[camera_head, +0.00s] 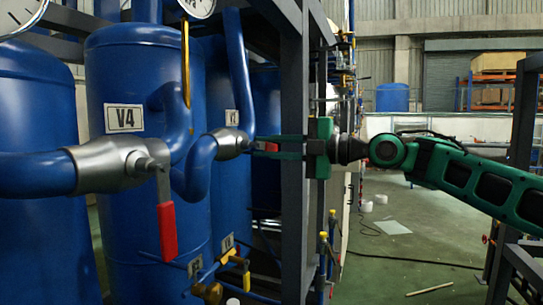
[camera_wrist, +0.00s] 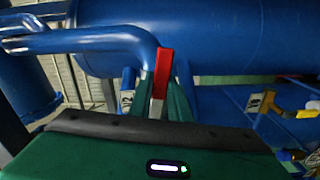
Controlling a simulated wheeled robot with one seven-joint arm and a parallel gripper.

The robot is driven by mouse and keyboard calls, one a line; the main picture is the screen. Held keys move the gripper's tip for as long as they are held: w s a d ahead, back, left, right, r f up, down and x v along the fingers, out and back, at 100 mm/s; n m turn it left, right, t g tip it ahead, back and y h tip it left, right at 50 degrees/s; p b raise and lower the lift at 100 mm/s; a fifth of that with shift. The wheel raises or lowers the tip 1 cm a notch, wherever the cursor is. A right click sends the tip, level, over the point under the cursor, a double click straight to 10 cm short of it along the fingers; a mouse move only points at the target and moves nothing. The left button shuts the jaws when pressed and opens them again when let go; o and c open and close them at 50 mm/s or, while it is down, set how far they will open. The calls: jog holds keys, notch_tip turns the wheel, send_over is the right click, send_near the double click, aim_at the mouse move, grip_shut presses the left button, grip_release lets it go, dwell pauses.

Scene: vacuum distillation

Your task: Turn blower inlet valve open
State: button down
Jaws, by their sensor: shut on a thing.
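A silver valve (camera_head: 232,143) sits on a blue pipe beyond the V4 tank, in the middle of the head view. My green gripper (camera_head: 264,147) reaches it from the right, with its fingers around the valve's red handle. In the wrist view the red handle (camera_wrist: 163,72) with its metal stem (camera_wrist: 157,107) stands between the fingers of my gripper (camera_wrist: 165,98). The fingers are shut on it. They hide much of the handle in the head view. The blue pipe (camera_wrist: 100,40) and tank (camera_wrist: 200,38) lie beyond the handle.
A nearer silver valve (camera_head: 105,165) with a red handle (camera_head: 167,232) hanging down is at the left, before the tank labelled V4 (camera_head: 123,119). A dark frame post (camera_head: 293,220) stands close by my gripper. Small yellow-handled valves (camera_head: 228,262) are below. Open floor (camera_head: 420,205) lies to the right.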

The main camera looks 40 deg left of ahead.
jog(key=shift+w+r+n, duration=0.15)
jog(key=shift+r+n, duration=0.1)
jog(key=shift+n, duration=0.25)
jog(key=c, duration=1.6)
grip_release()
jog(key=shift+c, duration=0.2)
jog(key=v, duration=1.1)
jog(key=shift+a, duration=0.1)
